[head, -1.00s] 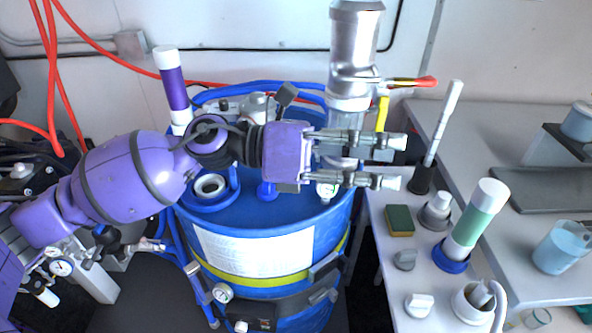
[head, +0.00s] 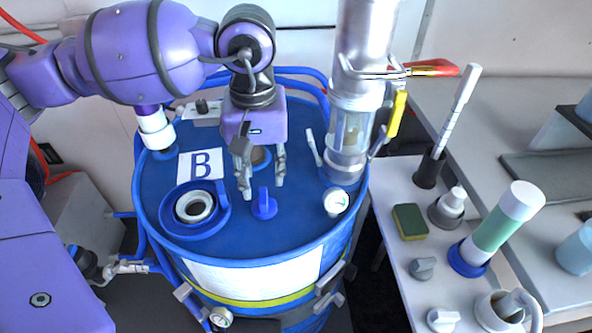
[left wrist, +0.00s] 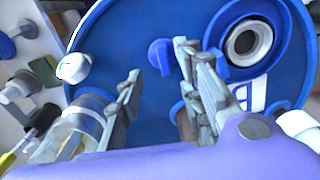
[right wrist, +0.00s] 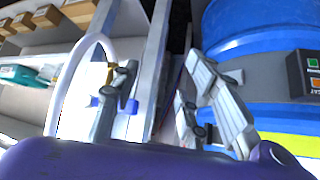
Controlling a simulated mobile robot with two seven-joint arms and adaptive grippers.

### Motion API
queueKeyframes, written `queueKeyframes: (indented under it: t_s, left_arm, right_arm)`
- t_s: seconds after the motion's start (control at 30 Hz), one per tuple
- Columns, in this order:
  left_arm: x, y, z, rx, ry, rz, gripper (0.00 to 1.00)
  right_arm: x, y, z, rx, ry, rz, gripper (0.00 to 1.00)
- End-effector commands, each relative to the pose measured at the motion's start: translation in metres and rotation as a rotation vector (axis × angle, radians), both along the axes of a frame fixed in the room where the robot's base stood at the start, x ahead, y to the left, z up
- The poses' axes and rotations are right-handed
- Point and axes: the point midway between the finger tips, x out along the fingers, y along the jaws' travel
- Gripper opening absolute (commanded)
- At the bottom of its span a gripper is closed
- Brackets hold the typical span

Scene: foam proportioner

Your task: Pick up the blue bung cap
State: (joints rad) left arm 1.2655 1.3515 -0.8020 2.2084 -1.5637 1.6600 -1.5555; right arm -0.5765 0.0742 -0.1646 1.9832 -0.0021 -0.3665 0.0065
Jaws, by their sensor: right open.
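The blue bung cap (head: 264,205) stands with its upright grip on the blue drum's lid (head: 290,222). It also shows in the left wrist view (left wrist: 161,56). My left gripper (head: 263,186) is open and points down over the lid, its fingertips just behind and above the cap in the head view. In the left wrist view, the cap appears beyond and between the open fingertips (left wrist: 158,62); I see no contact. My right gripper (right wrist: 160,85) is open and empty in the right wrist view, low beside a blue drum wall; it is not in the head view.
On the lid stand a metal-and-glass cylinder (head: 347,130), a white gauge (head: 336,202), a blue ring with a white fitting (head: 194,207) and a "B" label (head: 201,165). The bench at right holds a sponge (head: 410,222) and a green-banded tube (head: 497,228).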

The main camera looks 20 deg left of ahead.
Motion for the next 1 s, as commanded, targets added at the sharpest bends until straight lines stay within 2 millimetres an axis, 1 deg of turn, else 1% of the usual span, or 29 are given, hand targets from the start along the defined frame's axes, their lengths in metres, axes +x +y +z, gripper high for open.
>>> queueKeyframes:
  t_s: [0.03,0.23,0.4,0.5,0.63,0.8,0.83,1.0]
  left_arm:
    - [-0.001,0.001,-0.007,0.000,0.007,0.000,0.34]
    - [-0.001,0.002,-0.029,-0.002,0.007,0.002,0.34]
    - [0.002,0.009,-0.053,-0.002,0.007,0.004,0.34]
    - [0.002,0.008,-0.067,-0.003,0.007,0.003,0.34]
    - [0.002,0.008,-0.074,-0.006,0.005,0.004,0.34]
    - [0.002,0.008,-0.075,-0.005,0.005,0.004,0.34]
    - [0.002,0.008,-0.075,-0.005,0.005,0.004,0.33]
    - [0.002,0.008,-0.074,-0.005,0.005,0.004,0.11]
  right_arm:
    - [0.000,-0.002,0.000,-0.003,0.001,0.002,0.41]
    - [-0.004,-0.008,0.002,-0.015,0.008,0.008,0.41]
    - [0.002,-0.003,0.010,-0.007,-0.003,0.011,0.41]
    - [0.002,0.000,0.010,-0.001,-0.002,0.013,0.41]
    - [0.000,0.003,0.008,0.004,0.004,0.010,0.41]
    - [-0.002,0.005,0.007,0.009,0.008,0.004,0.41]
    - [-0.001,0.005,0.007,0.009,0.007,0.004,0.41]
    - [-0.001,0.004,0.007,0.008,0.006,0.002,0.41]
